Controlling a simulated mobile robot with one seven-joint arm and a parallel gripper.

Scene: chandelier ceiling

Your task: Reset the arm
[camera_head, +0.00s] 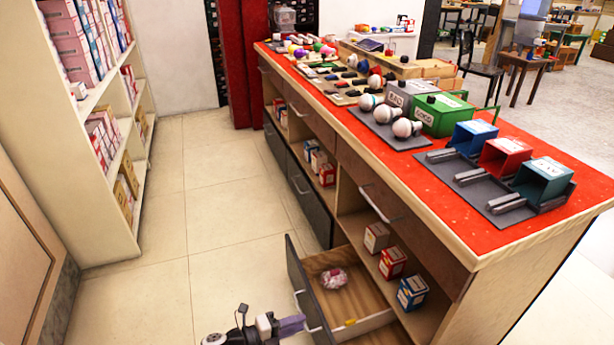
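My gripper (291,325) shows at the bottom edge of the head view, low in front of the counter. It is beside the pulled-out drawer (368,326), close to the drawer's front and its handle (308,312). I cannot tell whether it touches the handle. The fingers are too small and unclear to tell whether they are open or shut. A pink-and-white bundle (333,279) and a small yellow item (350,322) lie inside the open drawer. Most of my arm is below the frame.
The long counter (432,190) with a red top carries bulbs, boxes and coloured bins. Small boxes (391,263) stand on its open shelf. A white shelf unit (100,97) stands at the left. The tiled floor (215,200) between them is clear.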

